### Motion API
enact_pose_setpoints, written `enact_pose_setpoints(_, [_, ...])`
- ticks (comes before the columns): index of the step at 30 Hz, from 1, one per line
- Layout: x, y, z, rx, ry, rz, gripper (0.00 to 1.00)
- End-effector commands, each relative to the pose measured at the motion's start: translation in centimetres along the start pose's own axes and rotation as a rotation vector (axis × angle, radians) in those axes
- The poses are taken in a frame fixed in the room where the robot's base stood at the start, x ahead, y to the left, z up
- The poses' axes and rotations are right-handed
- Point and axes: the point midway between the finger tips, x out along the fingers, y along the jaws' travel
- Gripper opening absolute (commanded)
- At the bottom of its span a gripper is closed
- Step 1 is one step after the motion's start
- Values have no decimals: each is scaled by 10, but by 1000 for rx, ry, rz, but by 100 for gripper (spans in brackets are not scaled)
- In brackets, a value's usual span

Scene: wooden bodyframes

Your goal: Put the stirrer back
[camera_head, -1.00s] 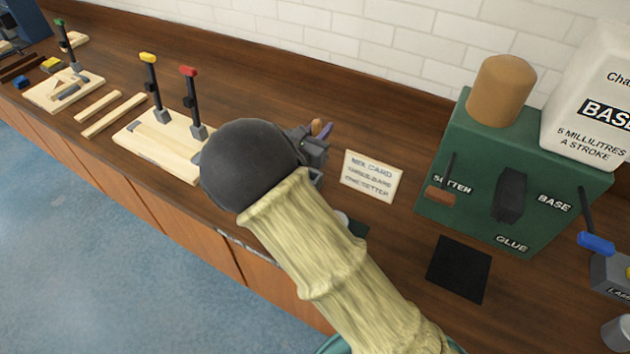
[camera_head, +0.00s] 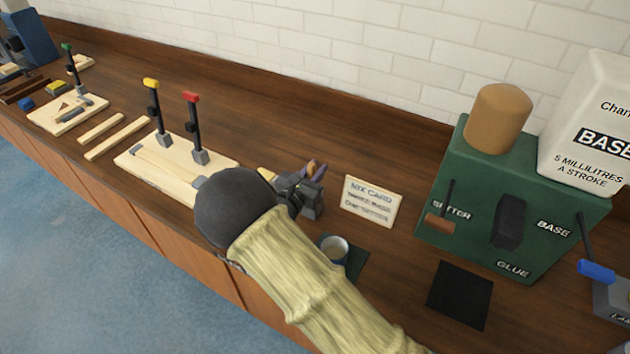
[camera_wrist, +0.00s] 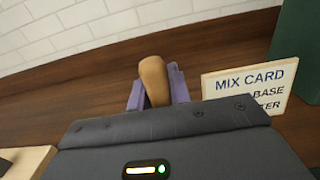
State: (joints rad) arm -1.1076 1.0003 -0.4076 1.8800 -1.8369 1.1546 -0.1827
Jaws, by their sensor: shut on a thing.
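The stirrer shows in the wrist view as a rounded tan wooden handle (camera_wrist: 153,78) between the two purple fingers of my gripper (camera_wrist: 157,90). My gripper is shut on it. In the head view my gripper (camera_head: 314,172) is left of the mix card, above the worktop, partly behind my dark wrist. The stirrer's lower end is hidden, and I cannot tell what it touches. A small grey cup (camera_head: 335,247) stands on a dark green mat (camera_head: 355,262) in front of the card.
A mix card (camera_head: 371,201) stands right of my gripper. A green dispenser (camera_head: 450,166) with levers and a black pad (camera_head: 460,294) are further right. Wooden jigs with a yellow clamp (camera_head: 151,84) and red clamp (camera_head: 191,98) are left. The worktop behind is clear.

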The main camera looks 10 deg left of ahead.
Motion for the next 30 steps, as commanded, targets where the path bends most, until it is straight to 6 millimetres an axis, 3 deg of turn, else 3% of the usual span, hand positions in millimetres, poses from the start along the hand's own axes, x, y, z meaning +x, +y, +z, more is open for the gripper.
enact_pose_setpoints(8, [0, 0, -3, -2, 0, 0, 1])
enact_pose_setpoints(18, [0, 0, -40, 0, 0, 0, 1])
enact_pose_setpoints(29, [0, 0, -45, 0, 0, 1, 1])
enact_pose_setpoints(30, [-1, 0, -45, 0, 0, 2, 21])
